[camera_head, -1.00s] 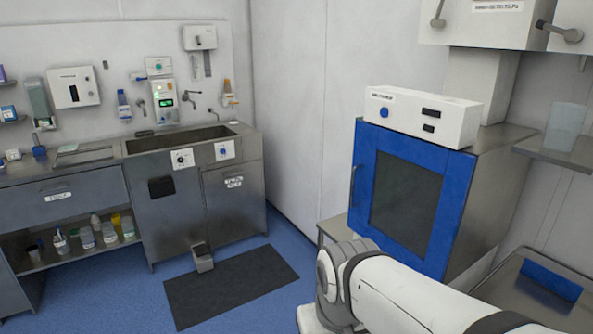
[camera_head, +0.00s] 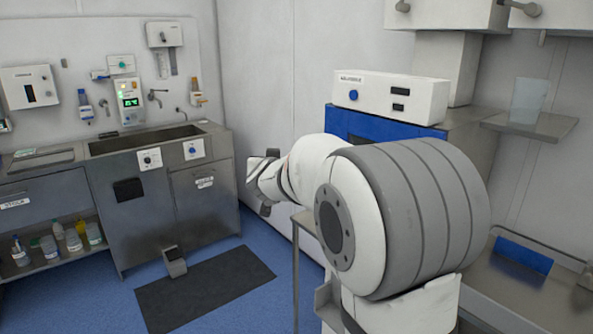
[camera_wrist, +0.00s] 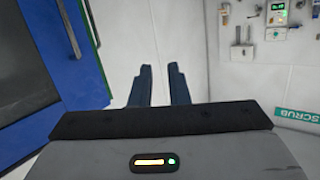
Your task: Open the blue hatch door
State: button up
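The blue hatch door (camera_head: 360,124) is on the front of a metal cabinet at right in the head view. My arm hides most of it, leaving only its upper blue strip showing. In the wrist view the blue door frame (camera_wrist: 82,75) fills the left side, with a dark window panel. A grey bar handle (camera_wrist: 69,28) stands on the frame near its edge. My gripper (camera_wrist: 160,67) has two dark fingers apart with nothing between them, to the right of the handle and not touching it. In the head view my gripper (camera_head: 262,182) is left of the cabinet.
A white control box (camera_head: 390,95) sits on the cabinet. A metal sink unit (camera_head: 155,190) stands at left, with a dark mat (camera_head: 205,290) on the blue floor. A side shelf (camera_head: 530,125) and a metal counter are at right.

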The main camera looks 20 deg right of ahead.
jog(key=w+d+f+m+g+h, duration=0.1)
jog(key=w+d+m+g+h, duration=0.1)
jog(key=d, duration=0.4)
jog(key=w+d+f+m+g+h+b, duration=0.1)
jog(key=w+d+f+m+g+h, duration=0.1)
jog(key=d+h, duration=0.3)
jog(key=w+d+f+m+g+h+b, duration=0.1)
jog(key=w+d+f+m+g+h, duration=0.1)
jog(key=d, duration=0.5)
jog(key=shift+w+f+m+h, duration=0.15)
jog(key=shift+w+m+h, duration=0.65)
jog(key=shift+w+h, duration=0.2)
jog(key=shift+s, duration=0.1)
grip_shut()
jog(key=shift+a, duration=0.1)
jog(key=shift+d+r, duration=0.2)
jog(key=shift+s+a+f, duration=0.1)
jog(key=shift+f, duration=0.05)
